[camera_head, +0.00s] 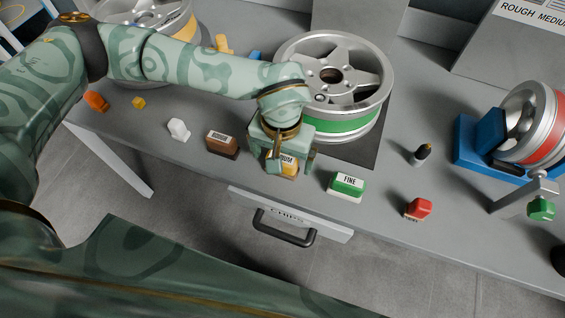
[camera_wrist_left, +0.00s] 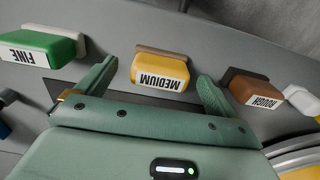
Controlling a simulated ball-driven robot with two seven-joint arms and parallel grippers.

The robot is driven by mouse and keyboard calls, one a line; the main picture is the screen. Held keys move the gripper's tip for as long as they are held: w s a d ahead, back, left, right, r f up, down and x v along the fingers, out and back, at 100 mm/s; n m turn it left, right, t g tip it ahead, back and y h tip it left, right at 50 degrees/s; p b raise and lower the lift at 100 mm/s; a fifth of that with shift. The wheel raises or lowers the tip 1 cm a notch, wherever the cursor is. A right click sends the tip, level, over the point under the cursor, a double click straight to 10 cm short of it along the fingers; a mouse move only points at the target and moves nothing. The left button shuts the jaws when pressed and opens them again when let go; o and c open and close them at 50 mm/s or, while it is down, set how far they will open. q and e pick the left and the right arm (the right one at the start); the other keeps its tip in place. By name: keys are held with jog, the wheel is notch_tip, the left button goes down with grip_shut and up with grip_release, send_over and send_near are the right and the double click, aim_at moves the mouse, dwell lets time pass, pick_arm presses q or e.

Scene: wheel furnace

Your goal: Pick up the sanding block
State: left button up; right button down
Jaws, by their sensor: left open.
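The yellow sanding block labelled MEDIUM (camera_wrist_left: 160,72) sits on the grey table; in the head view it is partly hidden under my left gripper (camera_head: 285,160). In the left wrist view my left gripper (camera_wrist_left: 157,88) is open, with one finger on each side of the yellow block and gaps showing. A green block labelled FINE (camera_head: 347,186) stands to the right of the gripper and also shows in the left wrist view (camera_wrist_left: 42,47). A brown block labelled ROUGH (camera_wrist_left: 255,90) stands on the other side and shows in the head view (camera_head: 222,144). My right gripper is not in view.
A wheel with a green band (camera_head: 345,122) stands close behind my left gripper. A white piece (camera_head: 179,129) lies left of the brown block. A red piece (camera_head: 418,208) and a dark bottle (camera_head: 421,154) stand at right. A drawer with a handle (camera_head: 285,232) juts below the front edge.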

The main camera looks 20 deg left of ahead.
pick_arm(q)
notch_tip(320, 180, down, 2)
jog(key=shift+f, duration=0.25)
jog(key=shift+c, duration=0.3)
jog(key=c, duration=1.1)
jog(key=shift+r, duration=0.15)
